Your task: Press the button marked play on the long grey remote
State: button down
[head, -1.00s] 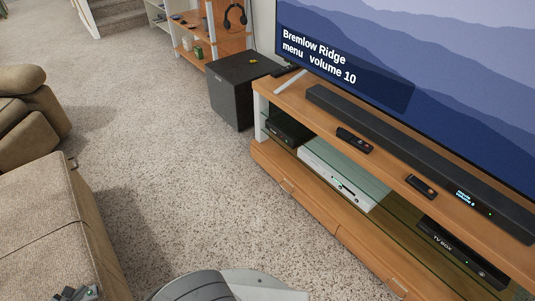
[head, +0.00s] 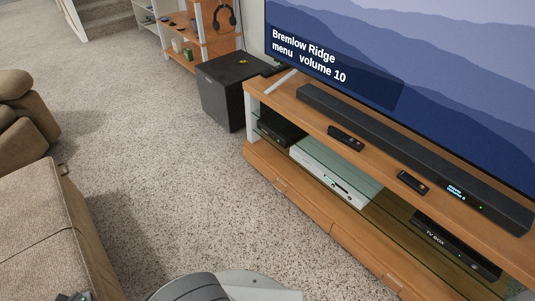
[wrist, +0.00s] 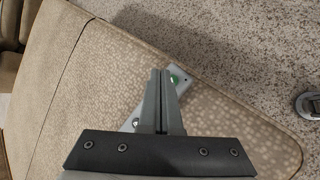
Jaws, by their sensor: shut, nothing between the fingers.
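In the wrist view a long light-grey remote (wrist: 184,76) lies aslant on the beige sofa seat (wrist: 100,78). A round green button (wrist: 174,80) shows near its upper right end; I cannot read any marking. My gripper (wrist: 161,72) is shut and empty, its fingers over the remote with the tips beside the green button. Whether they touch it I cannot tell. The fingers hide the remote's middle; a bit of its lower left end shows left of them. The TV screen (head: 330,62) reads "Bremlow Ridge", "menu", "volume 10".
Two dark remotes, one at left (head: 346,138) and one at right (head: 413,182), lie on the wooden TV stand (head: 315,118) before a black soundbar (head: 400,145). A black subwoofer (head: 225,98) stands left of it. Open carpet (head: 170,175) lies between sofa and stand.

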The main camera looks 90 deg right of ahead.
jog(key=shift+f, duration=0.1)
dwell(0.4)
jog(key=shift+f+b, duration=0.4)
jog(key=shift+b, duration=0.05)
jog(key=shift+f, duration=0.25)
jog(key=shift+r, duration=0.1)
dwell(0.4)
jog(key=shift+r+p, duration=0.3)
jog(key=shift+r, duration=0.35)
jog(key=shift+r+p, duration=2)
jog(key=shift+r, duration=1)
jog(key=shift+r+p, duration=0.85)
jog(key=shift+r, duration=0.35)
